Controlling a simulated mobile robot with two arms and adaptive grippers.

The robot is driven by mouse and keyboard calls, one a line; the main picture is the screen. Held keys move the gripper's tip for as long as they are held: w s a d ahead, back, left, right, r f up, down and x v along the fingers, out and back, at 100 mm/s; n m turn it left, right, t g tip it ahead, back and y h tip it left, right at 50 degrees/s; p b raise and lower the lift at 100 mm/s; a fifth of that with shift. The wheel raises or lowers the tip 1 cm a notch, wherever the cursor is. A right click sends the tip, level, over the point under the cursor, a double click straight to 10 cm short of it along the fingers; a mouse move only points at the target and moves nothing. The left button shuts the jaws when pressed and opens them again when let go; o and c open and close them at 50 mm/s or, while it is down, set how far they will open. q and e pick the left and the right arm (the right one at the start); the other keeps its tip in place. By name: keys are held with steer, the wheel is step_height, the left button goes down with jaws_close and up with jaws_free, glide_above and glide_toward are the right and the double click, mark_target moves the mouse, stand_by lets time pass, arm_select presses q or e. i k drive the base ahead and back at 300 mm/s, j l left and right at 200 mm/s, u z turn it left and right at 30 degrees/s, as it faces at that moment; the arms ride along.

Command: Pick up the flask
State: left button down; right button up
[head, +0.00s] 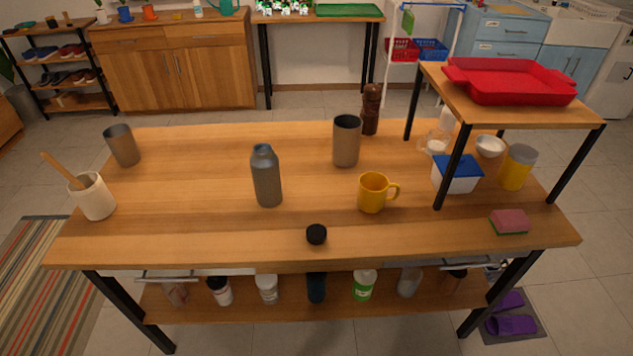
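A grey flask (267,178) stands upright near the middle of the wooden table, with a narrower neck at its top. A small round black cap (316,234) lies on the table in front of it and to the right, near the front edge. Nothing touches the flask. Neither of my grippers shows in the head view.
On the wooden table (215,228), a yellow mug (373,193) and a grey-brown tumbler (346,140) stand right of the flask. A grey cup (122,145) and a white crock (93,197) stand left. A raised shelf (463,100) with a red tray (515,82) covers the right end.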

mark_target(264, 161)
steer(key=l+u, duration=0.15)
steer(key=l, duration=1.95)
